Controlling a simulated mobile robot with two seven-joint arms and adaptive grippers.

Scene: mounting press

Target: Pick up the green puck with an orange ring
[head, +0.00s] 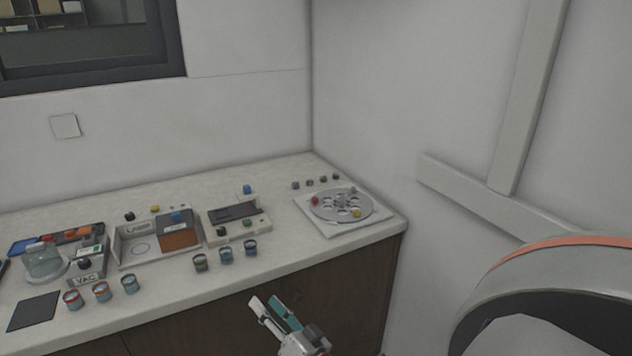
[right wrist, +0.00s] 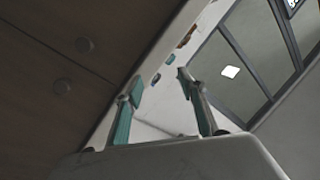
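Several small cup-like pieces stand along the front of the counter. Those at the left (head: 86,296) show orange-red rims. A greenish one (head: 200,262) stands at the middle, but its ring colour is too small to tell. Several small dark pucks (head: 315,182) lie in a row at the back right; I cannot tell which, if any, is green with an orange ring. My right gripper (head: 264,301) is open and empty, in front of the counter's front edge and apart from all pieces. Its two fingers also stand apart in the right wrist view (right wrist: 160,84). My left gripper is not in view.
A round plate with knobs (head: 325,212) sits on a white base at the counter's right end. Machines with buttons (head: 237,222) and a box labelled VAC (head: 88,268) fill the left and middle. The counter between the back row and the wall is clear.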

